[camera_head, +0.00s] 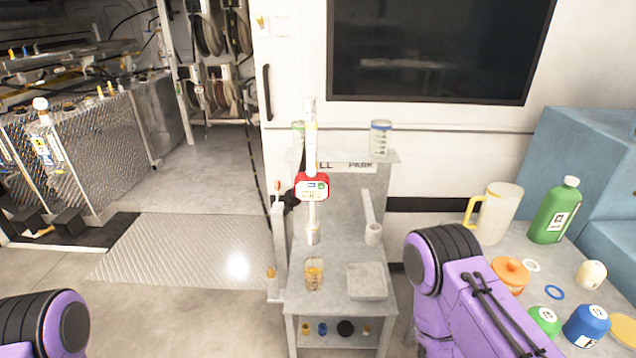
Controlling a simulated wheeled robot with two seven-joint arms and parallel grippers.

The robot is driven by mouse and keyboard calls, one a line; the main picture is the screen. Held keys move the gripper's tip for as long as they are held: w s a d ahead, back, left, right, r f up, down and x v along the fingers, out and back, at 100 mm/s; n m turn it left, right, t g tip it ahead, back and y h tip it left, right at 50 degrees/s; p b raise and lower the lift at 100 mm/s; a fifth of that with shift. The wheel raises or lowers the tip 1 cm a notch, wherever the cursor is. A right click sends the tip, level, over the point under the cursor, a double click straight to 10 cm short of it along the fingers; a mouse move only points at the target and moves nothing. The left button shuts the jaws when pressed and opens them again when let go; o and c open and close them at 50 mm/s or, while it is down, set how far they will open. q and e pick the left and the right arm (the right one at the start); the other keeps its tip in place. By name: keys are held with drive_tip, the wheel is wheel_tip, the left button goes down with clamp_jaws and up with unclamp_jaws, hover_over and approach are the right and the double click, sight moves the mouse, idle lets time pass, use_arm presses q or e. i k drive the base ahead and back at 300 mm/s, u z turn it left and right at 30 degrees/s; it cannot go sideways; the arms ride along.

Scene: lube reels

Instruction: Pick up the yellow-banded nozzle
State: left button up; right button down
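A hose-end nozzle with a red meter body (312,187) stands upright over the grey metal stand (330,236). Its white tube runs up from the meter and a pale section runs down to the stand top. A yellowish tint shows on the upper tube, but I cannot tell if it is the yellow band. A small slim piece with a yellow-orange tip (272,274) is at the stand's left edge, too small to identify. Only purple links of my two arms show, at the lower left and lower right. Both grippers are out of view, so their state is hidden.
An amber-filled cup (314,274) and a square tray (367,282) are on the stand. A clear jar (380,138) sits on its upper shelf. At right, a table holds a pitcher (495,213), green jug (555,211) and several caps.

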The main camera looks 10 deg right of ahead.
sight(311, 193)
drive_tip(key=z, duration=0.2)
drive_tip(key=i, duration=1.15)
drive_tip(key=z, duration=0.3)
